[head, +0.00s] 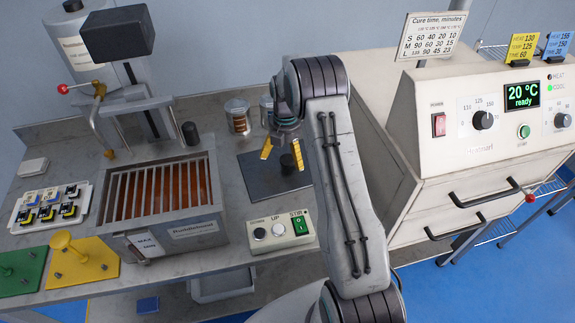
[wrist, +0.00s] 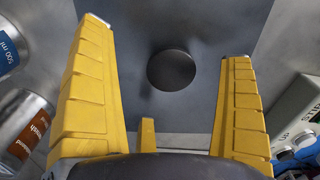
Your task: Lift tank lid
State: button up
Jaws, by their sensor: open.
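The tank lid (head: 262,180) is a flat dark grey plate lying on the bench, just right of the tank (head: 205,228). My gripper (head: 282,150) is open and empty over the lid, pointing down. The wrist view shows the fingers (wrist: 166,42) on either side of the knob, with no contact visible. The tank is uncovered, with a grating over orange-brown contents.
Cans (head: 238,116) stand behind the lid, close to my gripper. A control box (head: 282,232) with an UP label and a green switch sits in front of the lid. A lever with a red ball (head: 62,89) stands behind the tank. The oven (head: 480,130) is at the right.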

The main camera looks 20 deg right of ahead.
jog(key=shift+f, duration=1.3)
jog(key=shift+c, duration=0.2)
jog(key=c, duration=1.7)
jog(key=shift+c, duration=0.3)
jog(key=shift+r, duration=0.1)
